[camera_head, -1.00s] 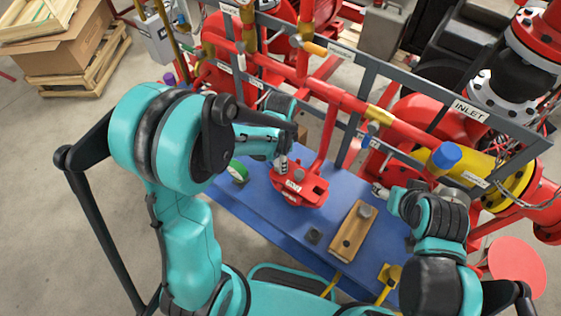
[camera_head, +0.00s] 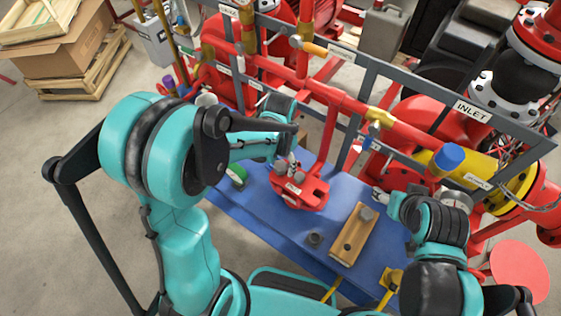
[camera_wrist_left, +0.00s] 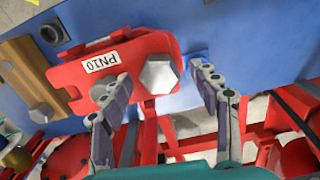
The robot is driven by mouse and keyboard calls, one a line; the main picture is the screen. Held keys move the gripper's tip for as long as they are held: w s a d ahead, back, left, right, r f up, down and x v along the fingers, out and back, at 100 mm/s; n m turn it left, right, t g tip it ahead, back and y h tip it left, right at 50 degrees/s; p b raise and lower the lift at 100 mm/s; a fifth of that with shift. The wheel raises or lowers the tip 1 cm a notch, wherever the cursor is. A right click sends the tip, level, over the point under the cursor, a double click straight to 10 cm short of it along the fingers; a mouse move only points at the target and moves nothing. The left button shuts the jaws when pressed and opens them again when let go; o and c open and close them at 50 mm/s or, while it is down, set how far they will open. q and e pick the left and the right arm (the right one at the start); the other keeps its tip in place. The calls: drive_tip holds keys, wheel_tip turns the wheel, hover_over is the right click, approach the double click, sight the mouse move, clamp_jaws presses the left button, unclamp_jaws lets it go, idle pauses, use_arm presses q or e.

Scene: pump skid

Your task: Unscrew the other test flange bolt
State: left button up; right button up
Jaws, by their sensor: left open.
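The red test flange (camera_head: 303,192) with its PN10 label stands on the blue skid deck. In the left wrist view the flange (camera_wrist_left: 75,75) carries a large hex bolt head (camera_wrist_left: 158,73) and a second bolt (camera_wrist_left: 104,90), partly covered by a finger. My left gripper (camera_head: 287,166) is just above the flange. In the left wrist view my left gripper (camera_wrist_left: 162,78) is open, its fingers apart on either side of the large hex bolt, with no clear contact. My right gripper (camera_head: 379,193) is right of the flange, too small to read its jaws.
A wooden block (camera_head: 343,248) with a grey bolt (camera_head: 366,212) in it lies on the blue deck (camera_head: 270,222). A dark fitting (camera_head: 314,239) sits left of the block. Red pipes and a grey frame (camera_head: 425,88) stand behind the flange.

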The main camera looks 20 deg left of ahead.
use_arm(q)
wheel_tip(320, 180, up, 12)
idle(0.5)
idle(0.4)
